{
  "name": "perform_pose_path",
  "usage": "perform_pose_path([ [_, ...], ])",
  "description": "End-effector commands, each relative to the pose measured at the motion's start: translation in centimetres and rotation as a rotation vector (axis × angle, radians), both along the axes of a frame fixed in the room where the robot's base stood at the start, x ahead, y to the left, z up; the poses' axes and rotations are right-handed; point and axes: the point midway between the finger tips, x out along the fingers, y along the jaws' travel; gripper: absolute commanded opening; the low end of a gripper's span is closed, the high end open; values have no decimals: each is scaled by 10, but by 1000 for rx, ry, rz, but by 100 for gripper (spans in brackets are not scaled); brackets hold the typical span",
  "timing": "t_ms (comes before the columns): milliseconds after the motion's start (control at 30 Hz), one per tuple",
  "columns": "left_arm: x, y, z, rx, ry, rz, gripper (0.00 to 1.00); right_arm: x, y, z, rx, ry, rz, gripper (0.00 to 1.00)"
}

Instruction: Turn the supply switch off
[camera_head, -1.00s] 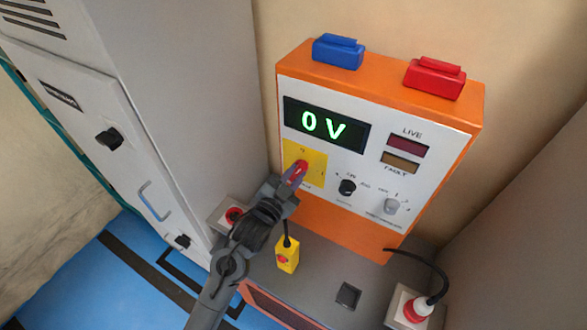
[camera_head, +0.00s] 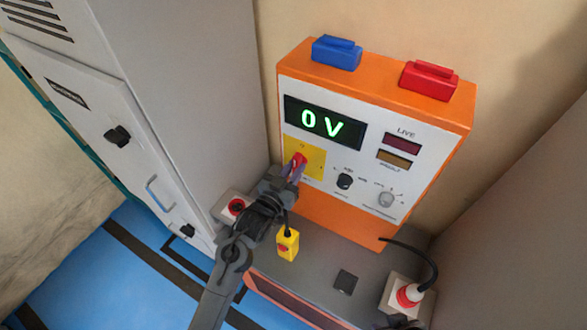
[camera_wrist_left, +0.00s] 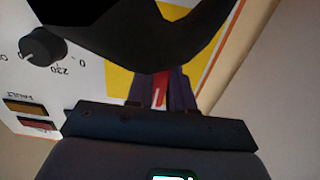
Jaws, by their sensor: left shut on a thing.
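The supply switch (camera_head: 299,159) is a red rotary knob on a yellow plate (camera_head: 318,163), at the lower left of the orange unit's white front panel. My left gripper (camera_head: 295,169) is at the knob and shut on it. In the left wrist view the red knob (camera_wrist_left: 159,88) with a white mark sits between the dark fingers, and part of the yellow plate (camera_wrist_left: 120,82) shows behind. A dark part of my gripper hides much of that plate. The display (camera_head: 323,123) reads 0 V in green. My right gripper is not in view.
A black knob (camera_head: 345,181) and a grey knob (camera_head: 386,199) sit to the right. The LIVE (camera_head: 402,144) and FAULT (camera_head: 394,159) windows look dark. A grey cabinet (camera_head: 200,90) stands close at left.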

Motion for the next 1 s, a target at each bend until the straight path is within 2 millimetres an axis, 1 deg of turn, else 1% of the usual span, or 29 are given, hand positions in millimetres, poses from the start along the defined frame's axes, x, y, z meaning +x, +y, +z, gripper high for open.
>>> perform_pose_path([
  [33, 0, 0, -4, -1, 9, 1, 0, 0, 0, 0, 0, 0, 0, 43],
  [267, 0, 0, -4, 0, 9, 2, 0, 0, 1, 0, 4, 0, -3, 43],
  [300, 0, 0, -4, 0, 9, 2, 26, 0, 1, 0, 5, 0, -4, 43],
  [433, 0, 0, -3, -1, 7, 2, 46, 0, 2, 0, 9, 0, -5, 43],
  [767, -1, 1, -1, -1, 3, 1, 47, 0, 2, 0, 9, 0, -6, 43],
  [867, -5, 4, -1, -1, 3, 1, 47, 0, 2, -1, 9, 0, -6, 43],
  [1000, -19, 12, -2, 0, 2, 1, 47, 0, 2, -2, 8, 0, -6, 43],
])
